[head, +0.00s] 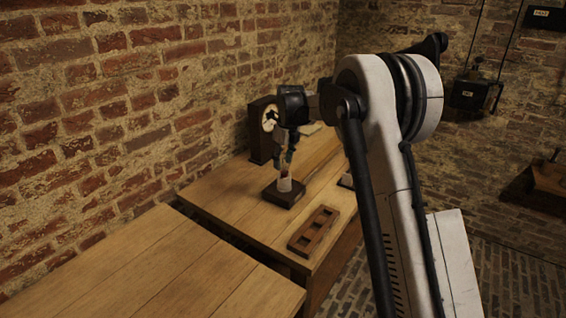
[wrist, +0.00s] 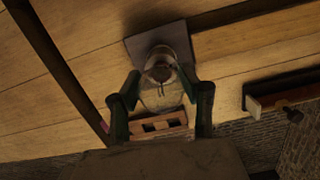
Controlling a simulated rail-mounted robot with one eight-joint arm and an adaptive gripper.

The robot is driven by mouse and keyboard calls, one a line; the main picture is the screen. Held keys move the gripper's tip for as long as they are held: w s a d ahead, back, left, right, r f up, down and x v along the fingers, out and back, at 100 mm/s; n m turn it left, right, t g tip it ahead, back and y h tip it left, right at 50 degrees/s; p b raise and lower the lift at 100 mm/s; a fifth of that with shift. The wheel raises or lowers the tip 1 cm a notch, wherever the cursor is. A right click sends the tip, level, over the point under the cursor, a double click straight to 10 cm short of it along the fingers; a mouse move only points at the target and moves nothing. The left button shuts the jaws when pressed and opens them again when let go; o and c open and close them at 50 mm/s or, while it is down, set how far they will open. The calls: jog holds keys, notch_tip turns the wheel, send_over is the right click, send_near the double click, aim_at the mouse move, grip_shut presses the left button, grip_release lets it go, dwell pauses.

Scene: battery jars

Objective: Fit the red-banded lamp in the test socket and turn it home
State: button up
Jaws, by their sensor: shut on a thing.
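My gripper (head: 286,160) points down over the test socket, a pale collar on a dark square base (head: 284,197) on the bench. In the wrist view its two dark green fingers (wrist: 160,88) close on either side of a clear glass lamp (wrist: 162,97). The lamp is in line with the round socket collar, and the square base (wrist: 135,48) shows behind it. In the head view the lamp is mostly hidden by the fingers, with a small reddish patch low down. I cannot tell whether the lamp's foot is inside the socket or just above it.
A wooden rack (head: 301,246) with square holes lies on the bench to the right of the socket. A dark clock-like case (head: 262,145) stands behind my gripper. The near bench top (head: 150,270) is clear, with a gap before the far bench. A brick wall runs along the left.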

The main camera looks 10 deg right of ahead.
jog(key=o, duration=1)
jog(key=shift+o, duration=0.2)
